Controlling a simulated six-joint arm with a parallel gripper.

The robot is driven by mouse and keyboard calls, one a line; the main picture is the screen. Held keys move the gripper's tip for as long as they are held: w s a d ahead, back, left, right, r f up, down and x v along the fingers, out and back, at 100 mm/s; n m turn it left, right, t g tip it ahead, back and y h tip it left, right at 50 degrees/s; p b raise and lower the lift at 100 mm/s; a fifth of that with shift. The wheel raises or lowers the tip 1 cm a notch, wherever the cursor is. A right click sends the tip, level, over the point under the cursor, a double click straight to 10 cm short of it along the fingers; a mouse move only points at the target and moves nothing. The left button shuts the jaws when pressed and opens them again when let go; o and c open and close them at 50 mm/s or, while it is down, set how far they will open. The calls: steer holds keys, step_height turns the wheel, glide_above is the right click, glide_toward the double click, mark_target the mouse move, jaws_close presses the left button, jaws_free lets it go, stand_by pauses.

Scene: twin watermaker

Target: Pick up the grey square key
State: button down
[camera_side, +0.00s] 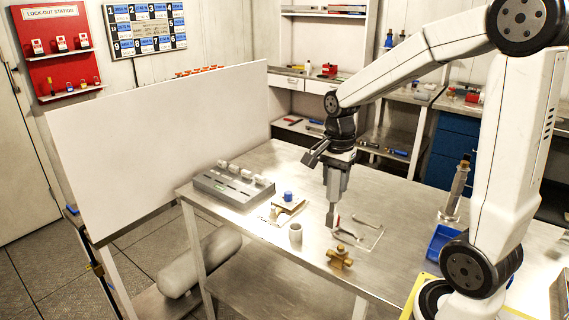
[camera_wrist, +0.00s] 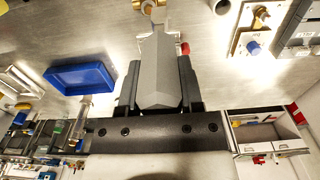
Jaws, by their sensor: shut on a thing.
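My gripper (camera_side: 336,186) points down over the right-middle part of the metal bench. It is shut on the grey square key (camera_wrist: 158,70), which lies between the two dark fingers in the wrist view and runs away from the camera. In the side view the lower end of the key (camera_side: 332,214) hangs below the jaws, close above the bench top. I cannot tell whether it touches the bench. A small red part (camera_wrist: 185,48) shows just beside the key in the wrist view.
A brass fitting (camera_side: 340,259) and a pale cup (camera_side: 295,234) stand near the front edge. Loose tools (camera_side: 348,235) lie right of the key. A blue-knobbed plate (camera_side: 289,203) and grey block (camera_side: 232,188) are left. A blue bin (camera_side: 441,240) is right.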

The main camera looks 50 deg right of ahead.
steer(key=shift+s+a+r, duration=0.1)
steer(key=shift+s, duration=0.1)
stand_by(0.5)
steer(key=c, duration=1)
jaws_free()
jaws_close()
